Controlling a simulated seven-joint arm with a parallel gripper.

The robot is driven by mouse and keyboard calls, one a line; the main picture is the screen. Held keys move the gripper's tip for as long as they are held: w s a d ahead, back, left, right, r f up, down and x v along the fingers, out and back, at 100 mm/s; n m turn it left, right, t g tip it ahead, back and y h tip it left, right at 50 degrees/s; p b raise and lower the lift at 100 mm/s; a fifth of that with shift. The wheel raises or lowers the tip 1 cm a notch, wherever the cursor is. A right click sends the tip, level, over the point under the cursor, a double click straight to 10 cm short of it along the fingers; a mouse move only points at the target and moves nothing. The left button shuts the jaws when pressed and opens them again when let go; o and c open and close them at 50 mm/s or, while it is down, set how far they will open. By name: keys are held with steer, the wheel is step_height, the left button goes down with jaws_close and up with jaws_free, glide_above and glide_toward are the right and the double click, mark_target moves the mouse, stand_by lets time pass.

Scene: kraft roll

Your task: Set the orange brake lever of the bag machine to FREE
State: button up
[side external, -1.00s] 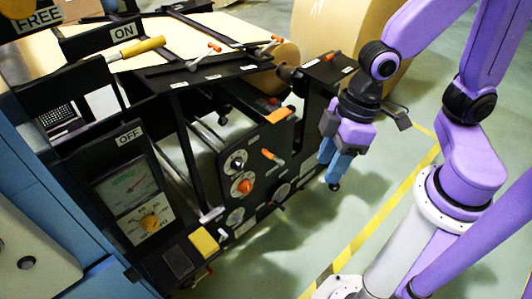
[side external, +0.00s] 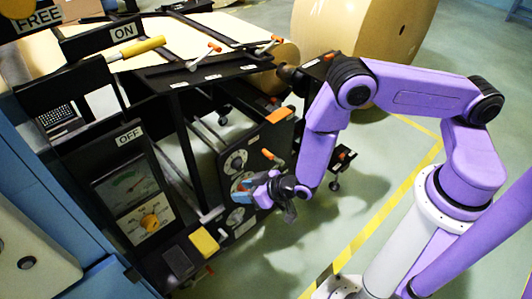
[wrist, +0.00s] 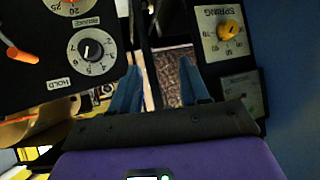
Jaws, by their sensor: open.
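The orange lever (side external: 273,158) sticks out from the black panel (side external: 262,140) of the machine. In the wrist view an orange-handled lever (wrist: 18,52) is at the left edge, beside a white dial (wrist: 90,47) and the labels HOLD (wrist: 58,84) and BRAKE (wrist: 87,21). No FREE label shows by it there. My gripper (side external: 240,190) is in front of the panel, below and left of the lever, apart from it. In the wrist view its two blue fingers (wrist: 157,80) are spread with nothing between them.
A FREE label (side external: 38,18) is at the top left. A SPRING gauge (wrist: 225,35) is right of the fingers. A large kraft roll (side external: 360,25) stands behind.

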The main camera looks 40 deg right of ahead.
steer(key=d+f+m+t+h, duration=0.15)
steer(key=d+f+t, duration=0.25)
steer(key=d+f, duration=0.5)
steer(key=n+t+h, duration=0.1)
steer(key=t+h, duration=0.2)
steer(key=t, duration=0.1)
glide_toward(269, 155)
steer(key=shift+y, duration=0.25)
steer(key=shift+w+d+f, duration=0.1)
steer(key=shift+w+d, duration=0.05)
steer(key=shift+w, duration=1.85)
steer(key=shift+w+d+f, duration=0.1)
steer(key=shift+w, duration=1.95)
steer(key=shift+w+d+f, duration=0.1)
steer(key=shift+w+d, duration=0.05)
steer(key=shift+w, duration=1.85)
jaws_close()
